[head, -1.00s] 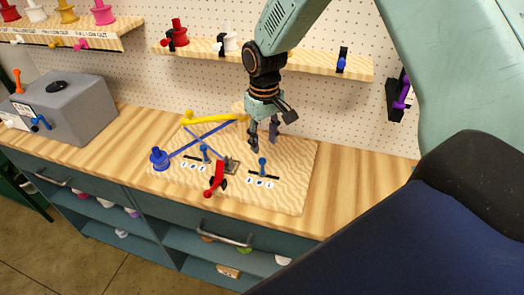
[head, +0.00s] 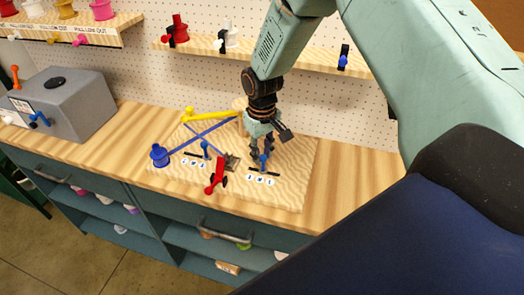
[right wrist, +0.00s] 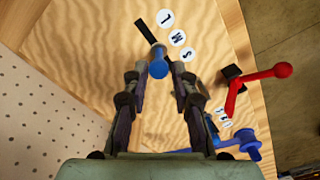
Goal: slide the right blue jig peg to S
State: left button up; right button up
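The right blue jig peg (head: 264,160) stands in its black slot on the wooden jig board (head: 295,195). Its round blue top (right wrist: 158,68) shows in the right wrist view beside the white L, M and S labels. The peg hides part of the slot, so its exact stop is hard to tell. The S label (right wrist: 188,54) is the one nearest my gripper. My right gripper (head: 262,155) is lowered over the peg. In the right wrist view its fingers (right wrist: 159,72) are on either side of the peg top, open with a gap on each side. My left gripper is not in view.
A red-handled lever (head: 216,176) stands left of the right slot. The left blue peg (head: 206,148) has its own slot and labels. Crossed blue bars, a yellow piece (head: 210,115) and a blue spool (head: 159,156) lie farther left. The counter right of the board is clear.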

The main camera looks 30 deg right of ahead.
jog(key=shift+s+d+r, duration=0.1)
jog(key=shift+s+d, duration=0.1)
grip_shut()
jog(key=shift+w+a, duration=0.3)
jog(key=shift+w, duration=0.1)
jog(key=shift+w+a+b, duration=0.6)
jog(key=shift+w+b, duration=0.05)
jog(key=shift+w, duration=0.15)
jog(key=shift+w+a, duration=0.2)
jog(key=shift+a, duration=0.1)
jog(key=shift+d, duration=0.1)
